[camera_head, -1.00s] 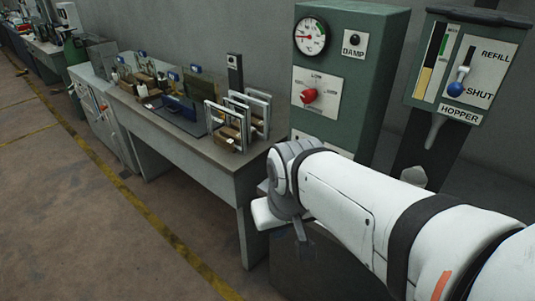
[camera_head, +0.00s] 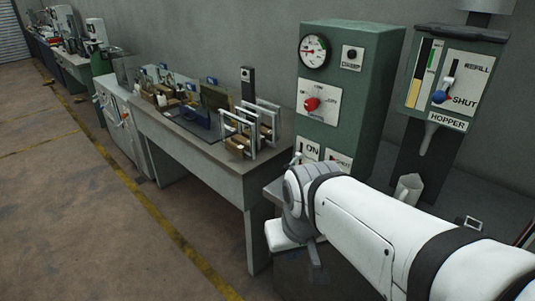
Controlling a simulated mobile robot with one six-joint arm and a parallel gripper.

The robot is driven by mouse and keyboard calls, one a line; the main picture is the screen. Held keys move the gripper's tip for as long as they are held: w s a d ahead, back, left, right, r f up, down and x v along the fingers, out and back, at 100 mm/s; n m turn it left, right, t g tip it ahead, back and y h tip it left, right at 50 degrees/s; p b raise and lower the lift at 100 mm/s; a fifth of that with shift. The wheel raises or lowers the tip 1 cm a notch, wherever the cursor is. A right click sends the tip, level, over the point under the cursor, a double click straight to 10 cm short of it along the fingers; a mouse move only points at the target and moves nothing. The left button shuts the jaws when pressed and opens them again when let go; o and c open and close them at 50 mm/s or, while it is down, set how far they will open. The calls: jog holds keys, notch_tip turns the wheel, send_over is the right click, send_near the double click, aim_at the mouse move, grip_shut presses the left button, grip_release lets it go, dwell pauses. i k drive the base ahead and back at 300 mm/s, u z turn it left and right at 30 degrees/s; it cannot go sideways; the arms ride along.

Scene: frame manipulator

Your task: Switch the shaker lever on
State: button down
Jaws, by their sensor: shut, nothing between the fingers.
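A green control cabinet (camera_head: 375,75) stands at centre right, behind my arm. An ON plate (camera_head: 309,149) shows low on its front, with another plate (camera_head: 339,160) to its right, partly hidden by my arm. A small light piece (camera_head: 297,158) sticks up at the left of the ON plate; I cannot tell whether it is the shaker lever. My gripper (camera_head: 317,270) looks like the dark, narrow end hanging below my white wrist, in front of the cabinet. It is shut and empty, apart from the plates. Its fingertips are hard to make out.
The cabinet also carries a gauge (camera_head: 314,51), a DAMP plate (camera_head: 352,58) and a red knob (camera_head: 312,104). A hopper box (camera_head: 455,75) with a blue-knobbed lever hangs right. A workbench (camera_head: 228,178) with frames stands left. The floor beyond it is clear.

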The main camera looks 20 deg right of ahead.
aim_at(287, 168)
jog(key=u, duration=0.3)
jog(key=i, duration=1)
jog(key=z, duration=0.05)
